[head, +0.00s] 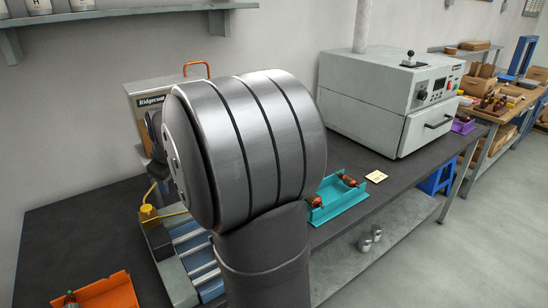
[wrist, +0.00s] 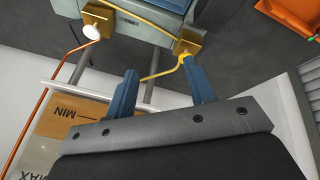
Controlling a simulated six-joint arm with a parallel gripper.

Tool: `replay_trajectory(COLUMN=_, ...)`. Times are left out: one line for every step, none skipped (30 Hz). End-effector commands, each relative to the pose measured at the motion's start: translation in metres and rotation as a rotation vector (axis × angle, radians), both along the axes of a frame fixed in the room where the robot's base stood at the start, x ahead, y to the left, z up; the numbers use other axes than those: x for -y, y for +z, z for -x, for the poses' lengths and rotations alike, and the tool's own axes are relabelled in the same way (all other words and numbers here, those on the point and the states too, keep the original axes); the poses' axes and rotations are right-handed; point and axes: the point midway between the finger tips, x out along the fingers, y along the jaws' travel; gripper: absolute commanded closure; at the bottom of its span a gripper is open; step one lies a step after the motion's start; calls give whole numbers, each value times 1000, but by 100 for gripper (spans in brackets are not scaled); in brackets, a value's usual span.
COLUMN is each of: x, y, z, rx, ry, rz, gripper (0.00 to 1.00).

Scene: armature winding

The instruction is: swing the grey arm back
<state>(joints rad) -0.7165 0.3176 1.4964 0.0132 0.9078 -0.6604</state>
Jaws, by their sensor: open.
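A machine with a grey-green base and blue rails (head: 190,250) stands on the dark bench, partly hidden behind my arm. A yellow block with a thin yellow rod (head: 148,214) sits at its left end. In the wrist view, a grey-blue body (wrist: 135,8) carries brass blocks (wrist: 187,43), and grey bars (wrist: 80,66) run down from it. I cannot tell which part is the grey arm. My gripper (wrist: 160,66) has its blue fingers apart. A yellow rod passes by the right fingertip and between the fingers; contact is unclear. The head view does not show the fingers.
A Ridgecoat box (head: 150,97) with an orange tube stands behind the machine. An orange tray (head: 110,292) lies front left. A teal tray (head: 340,205) with brown-and-copper parts and a large oven-like unit (head: 385,95) stand right.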

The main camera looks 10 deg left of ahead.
Motion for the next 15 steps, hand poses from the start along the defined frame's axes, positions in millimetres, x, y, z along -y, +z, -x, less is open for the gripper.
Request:
replay_trajectory(x=7, y=0, z=-2, rx=-4, ry=6, rz=5, gripper=61)
replay_trajectory(x=11, y=0, z=-3, rx=-6, ry=13, rz=9, gripper=67)
replay_trajectory(x=19, y=0, z=-5, rx=-11, ry=26, rz=14, gripper=75)
replay_trajectory(x=26, y=0, z=-6, rx=-15, ry=39, rz=19, gripper=80)
replay_trajectory(x=34, y=0, z=-8, rx=-20, ry=53, rz=24, gripper=86)
replay_trajectory(x=45, y=0, z=-9, rx=-29, ry=75, rz=31, gripper=94)
replay_trajectory(x=55, y=-1, z=-10, rx=-35, ry=94, rz=36, gripper=100)
replay_trajectory(x=64, y=-1, z=-11, rx=-41, ry=113, rz=39, gripper=100)
replay_trajectory(x=77, y=0, z=-12, rx=-48, ry=142, rz=44, gripper=100)
replay_trajectory(x=86, y=0, z=-12, rx=-53, ry=164, rz=44, gripper=100)
replay_trajectory(x=95, y=0, z=-12, rx=-60, ry=185, rz=45, gripper=100)
replay_trajectory(x=107, y=0, z=-12, rx=-65, ry=215, rz=45, gripper=100)
replay_trajectory(x=115, y=1, z=-11, rx=-68, ry=238, rz=43, gripper=100)
replay_trajectory(x=123, y=1, z=-11, rx=-72, ry=260, rz=41, gripper=100)
replay_trajectory(x=134, y=1, z=-10, rx=-75, ry=289, rz=37, gripper=100)
